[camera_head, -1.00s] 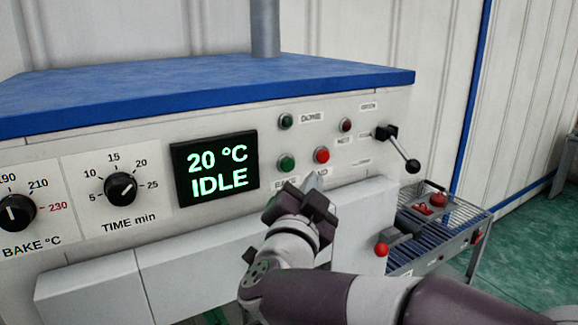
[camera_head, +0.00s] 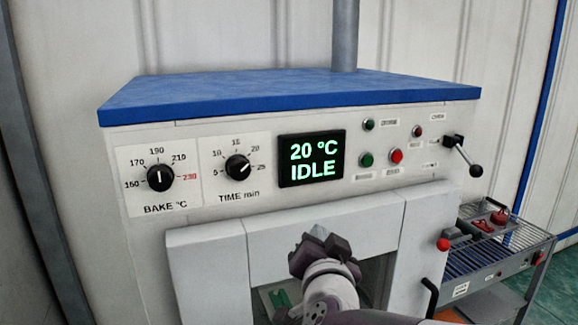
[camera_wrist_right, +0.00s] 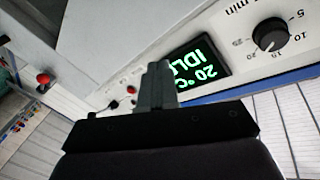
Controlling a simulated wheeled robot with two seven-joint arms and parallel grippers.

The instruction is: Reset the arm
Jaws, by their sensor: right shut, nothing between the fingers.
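My right gripper (camera_head: 326,247) shows in the head view, raised in front of the oven's lower front, below the display. Its fingers are closed together with nothing between them. In the right wrist view the shut gripper fingers (camera_wrist_right: 155,84) point up toward the panel, with the display (camera_wrist_right: 201,70) just behind them. The oven (camera_head: 290,95) has a blue top, and its display (camera_head: 311,159) reads 20 °C IDLE. My left gripper is not in view.
The bake dial (camera_head: 160,177) and time dial (camera_head: 238,167) are left of the display. Green and red buttons (camera_head: 396,156) and a black lever (camera_head: 463,155) are on the right. A roller rack (camera_head: 490,245) with red parts stands at the right. An opening shows behind my right arm.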

